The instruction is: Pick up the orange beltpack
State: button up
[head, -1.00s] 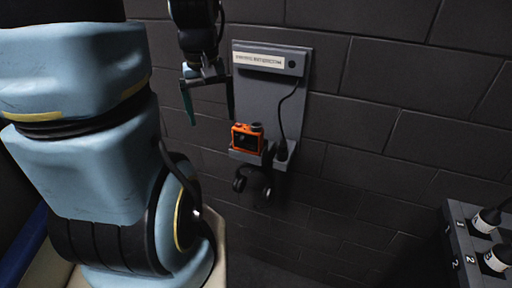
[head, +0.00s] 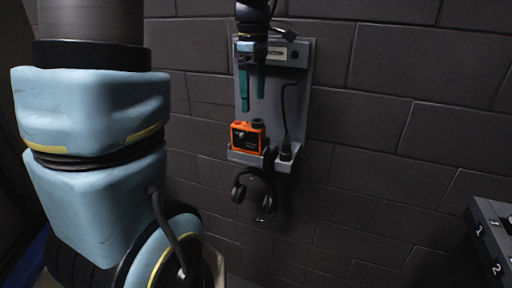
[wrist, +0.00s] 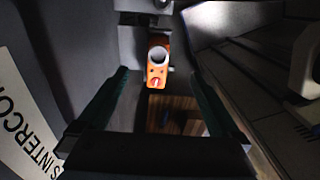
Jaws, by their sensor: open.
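The orange beltpack (head: 248,137) sits on a small grey shelf (head: 247,158) of a wall panel. It has a dark front face and a dark round knob on top. My gripper (head: 253,109) is directly above the beltpack, pointing down, with a gap between the fingertips and its top. Its two green fingers are apart with nothing between them. In the wrist view the beltpack (wrist: 158,62) shows between the open fingers (wrist: 160,78), toward the far side, seen from above.
A black headset (head: 254,194) hangs under the shelf. A black plug-like piece (head: 286,150) with a cable stands in a holder right of the beltpack. The grey panel (head: 296,85) backs them on a dark block wall. A numbered box (head: 489,240) is at the lower right.

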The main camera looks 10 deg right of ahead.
aim_at(254, 128)
notch_tip(254, 128, down, 4)
jog(key=shift+d+f, duration=0.1)
jog(key=shift+s+f+p, duration=0.2)
jog(key=shift+f+p, duration=0.3)
jog(key=shift+f, duration=0.8)
jog(key=shift+s+f+p, duration=0.2)
jog(key=shift+f+p, duration=0.25)
jog(key=shift+f, duration=0.85)
jog(key=c, duration=1.4)
grip_shut()
